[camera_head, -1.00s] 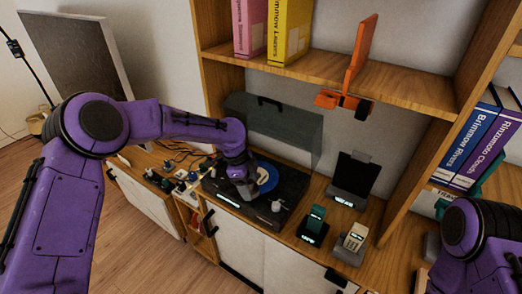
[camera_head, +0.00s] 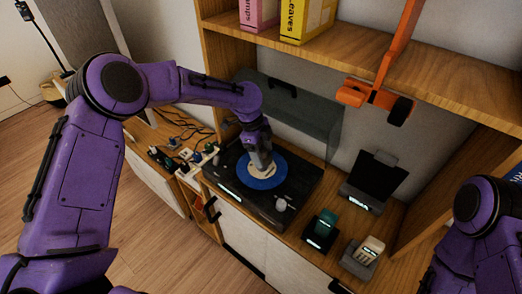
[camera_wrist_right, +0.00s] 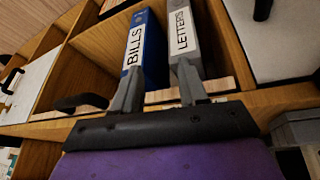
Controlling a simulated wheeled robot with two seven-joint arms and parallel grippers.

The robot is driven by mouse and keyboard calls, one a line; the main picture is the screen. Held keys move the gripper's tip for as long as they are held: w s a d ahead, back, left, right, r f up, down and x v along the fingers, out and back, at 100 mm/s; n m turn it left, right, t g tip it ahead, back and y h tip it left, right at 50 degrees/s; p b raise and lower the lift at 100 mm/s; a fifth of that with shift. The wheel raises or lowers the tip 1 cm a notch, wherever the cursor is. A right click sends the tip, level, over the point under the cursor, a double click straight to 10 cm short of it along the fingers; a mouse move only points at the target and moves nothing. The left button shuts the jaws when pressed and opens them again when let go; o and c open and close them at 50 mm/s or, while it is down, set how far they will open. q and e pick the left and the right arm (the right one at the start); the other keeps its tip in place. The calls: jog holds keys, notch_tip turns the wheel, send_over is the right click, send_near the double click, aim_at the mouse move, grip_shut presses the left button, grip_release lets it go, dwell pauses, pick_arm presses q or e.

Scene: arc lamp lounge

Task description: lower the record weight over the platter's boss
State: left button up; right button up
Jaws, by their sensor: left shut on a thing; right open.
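The turntable (camera_head: 225,187) is a black deck on the wooden cabinet in the head view. A blue record with a cream label (camera_head: 265,184) lies on its platter. My left gripper (camera_head: 261,167) points down over the label and is shut on the record weight, which the fingers and wrist mostly hide. The platter's boss is hidden under the gripper, so I cannot tell whether the weight touches it. My right gripper (camera_wrist_right: 158,75) is open and empty in the right wrist view, with blue and grey binders behind its fingers.
A raised dark lid (camera_head: 300,118) stands behind the deck. A grey knob-like part (camera_head: 281,205) is at the deck's front right. An orange lamp-like piece (camera_head: 375,98) hangs above right. Small devices (camera_head: 321,228) and a dark stand (camera_head: 374,180) stand to the right.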

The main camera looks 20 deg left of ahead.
pick_arm(q)
jog(key=shift+w+f+b, duration=0.2)
jog(key=shift+f+b, duration=0.4)
jog(key=shift+f, duration=0.35)
jog(key=shift+f+b, duration=0.55)
jog(key=shift+s+f, duration=0.1)
jog(key=shift+f, duration=0.4)
jog(key=o, duration=1.3)
jog(key=b+v, duration=0.2)
jog(key=v, duration=0.8)
jog(key=shift+r, duration=0.35)
